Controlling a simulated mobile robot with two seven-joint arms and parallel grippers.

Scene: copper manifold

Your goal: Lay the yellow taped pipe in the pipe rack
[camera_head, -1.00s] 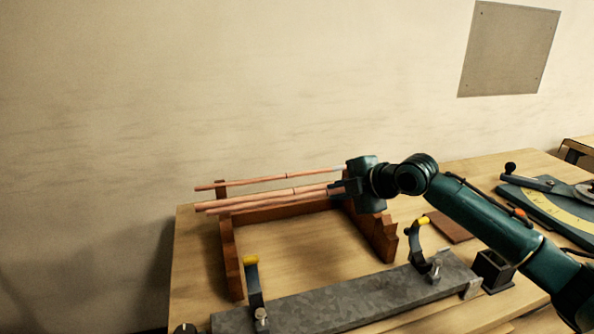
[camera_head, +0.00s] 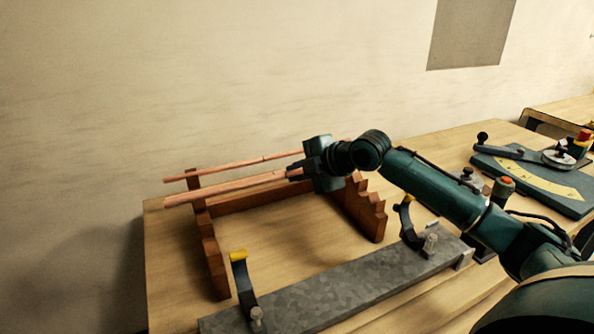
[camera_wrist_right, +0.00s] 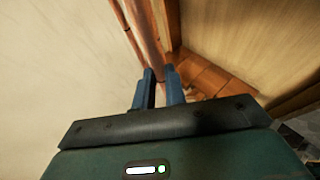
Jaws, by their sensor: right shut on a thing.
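The stepped brown wooden pipe rack (camera_head: 212,262) stands on the bench, with its other end (camera_head: 372,212) to the right. Copper pipes span its upper part: a thin one (camera_head: 225,164) at the back, by the wall, and a thicker-looking one (camera_head: 225,188) in front, perhaps two close together. My right gripper (camera_head: 297,172) is shut on a copper pipe near the rack's right end. In the right wrist view, its fingers (camera_wrist_right: 160,82) close at the end of a pipe (camera_wrist_right: 148,35). I see no yellow tape on any pipe. Whether the held pipe touches the rack is unclear. My left gripper is out of view.
A grey metal bar (camera_head: 335,288) with two dark hooked clamps, one with a yellow tip (camera_head: 238,256), lies in front of the rack. A bender with a yellow scale (camera_head: 530,178) stands at right. The wall (camera_head: 200,80) is close behind.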

